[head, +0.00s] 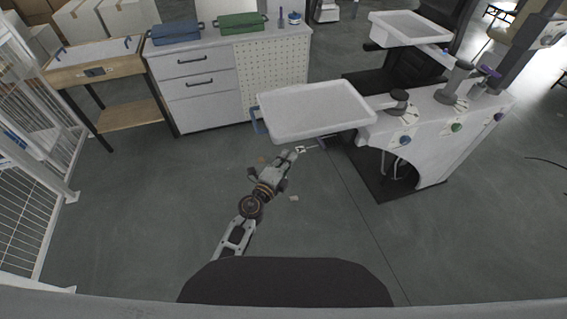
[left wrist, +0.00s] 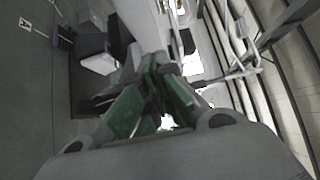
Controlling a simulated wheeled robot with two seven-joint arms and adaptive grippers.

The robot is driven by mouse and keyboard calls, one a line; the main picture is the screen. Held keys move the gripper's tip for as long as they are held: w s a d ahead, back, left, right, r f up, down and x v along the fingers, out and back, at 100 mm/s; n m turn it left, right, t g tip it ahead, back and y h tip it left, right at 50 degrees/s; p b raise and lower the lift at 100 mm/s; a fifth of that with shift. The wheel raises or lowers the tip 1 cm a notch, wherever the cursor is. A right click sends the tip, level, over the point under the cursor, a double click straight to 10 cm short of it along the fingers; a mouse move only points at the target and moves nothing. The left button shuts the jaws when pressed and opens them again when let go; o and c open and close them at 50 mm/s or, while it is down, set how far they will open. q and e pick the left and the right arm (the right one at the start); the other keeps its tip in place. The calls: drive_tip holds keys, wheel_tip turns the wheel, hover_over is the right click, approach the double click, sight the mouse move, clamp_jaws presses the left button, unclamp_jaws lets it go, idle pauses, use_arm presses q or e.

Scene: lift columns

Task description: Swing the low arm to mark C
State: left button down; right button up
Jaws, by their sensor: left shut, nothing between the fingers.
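The low arm carries a white tray (head: 312,112) that reaches left from a dark pivot knob (head: 398,100) on the white lift station (head: 425,128). A blue handle (head: 258,122) shows at the tray's left end, and another handle-like part (head: 323,143) shows below its front edge. My left gripper (head: 295,152) is shut and empty, just below the tray's front edge in the head view. Its green-padded fingers (left wrist: 155,88) meet in the left wrist view. A small white tag (head: 300,149) lies close by its fingertips; its letter is unreadable. Mark C cannot be made out. My right gripper is out of view.
A higher white tray (head: 410,27) extends from the station's back. A drawer cabinet (head: 205,88) with blue and green boxes stands behind, beside a wooden-edged table (head: 95,72). White mesh fencing (head: 28,190) borders the left. The floor in front is mostly clear, with another small pale marker (head: 293,198).

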use_arm(q)
drive_tip(key=shift+w+a+b, duration=0.2)
drive_tip(key=shift+w+b, duration=0.35)
drive_tip(key=shift+w, duration=2.2)
drive_tip(key=shift+w+a, duration=0.1)
drive_tip(key=shift+w, duration=0.05)
